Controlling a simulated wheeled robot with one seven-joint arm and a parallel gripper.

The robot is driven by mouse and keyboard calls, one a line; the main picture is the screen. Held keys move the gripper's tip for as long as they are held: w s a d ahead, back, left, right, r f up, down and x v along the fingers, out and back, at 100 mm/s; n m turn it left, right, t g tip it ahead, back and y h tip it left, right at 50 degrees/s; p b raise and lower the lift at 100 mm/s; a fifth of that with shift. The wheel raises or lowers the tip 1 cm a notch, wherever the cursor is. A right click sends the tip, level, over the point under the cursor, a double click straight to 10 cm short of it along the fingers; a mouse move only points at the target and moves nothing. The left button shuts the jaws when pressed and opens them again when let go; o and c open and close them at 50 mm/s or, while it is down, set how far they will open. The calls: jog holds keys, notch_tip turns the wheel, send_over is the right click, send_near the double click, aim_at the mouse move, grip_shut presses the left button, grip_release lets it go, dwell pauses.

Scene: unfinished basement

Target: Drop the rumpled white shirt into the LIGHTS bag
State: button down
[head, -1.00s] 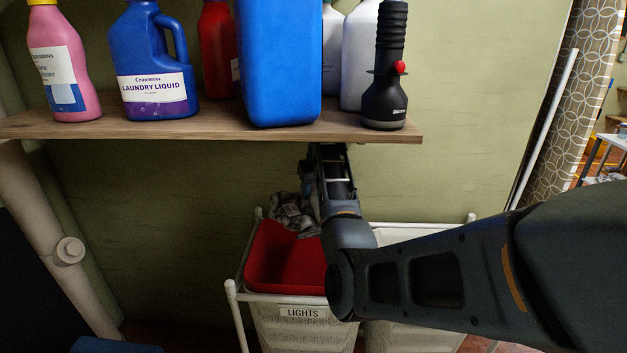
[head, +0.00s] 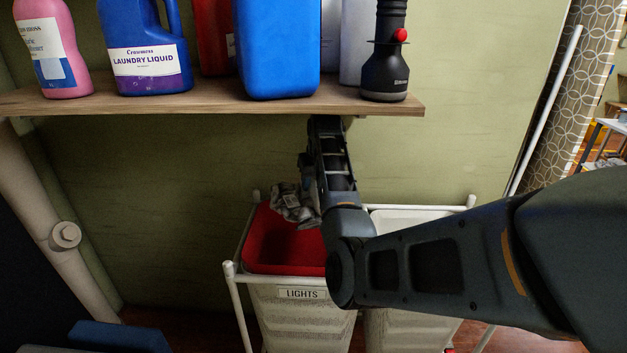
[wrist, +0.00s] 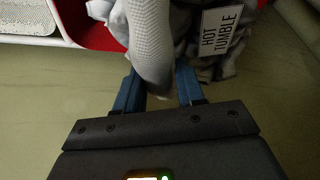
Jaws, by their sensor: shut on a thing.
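The rumpled white shirt (head: 293,204) looks greyish and hangs in a bunch from my gripper (wrist: 158,88). In the wrist view the shirt (wrist: 150,45) is pinched between the two blue fingers, and a tag reading HOT TUMBLE lies over cloth on the right. In the head view my arm hides much of the gripper. The LIGHTS bag (head: 300,322) has a red-lined opening and a label on its front. The shirt hangs over the back part of this opening. The red lining also shows in the wrist view (wrist: 88,22).
A wooden shelf (head: 200,101) with bottles and a black flashlight (head: 385,65) is above my gripper. A second pale bag (head: 405,325) stands right of the LIGHTS bag in a white frame (head: 236,300). A white pipe (head: 45,200) runs down the left.

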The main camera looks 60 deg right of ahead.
jog(key=c, duration=0.6)
grip_release()
jog(key=shift+s+a+r, duration=0.1)
jog(key=shift+a+r, duration=0.05)
jog(key=shift+r, duration=0.1)
jog(key=shift+s+a+r+b, duration=0.15)
jog(key=shift+s+a+b, duration=0.1)
jog(key=shift+b, duration=0.05)
jog(key=s+a+b, duration=0.1)
jog(key=s+a, duration=0.7)
jog(key=shift+s+r, duration=0.1)
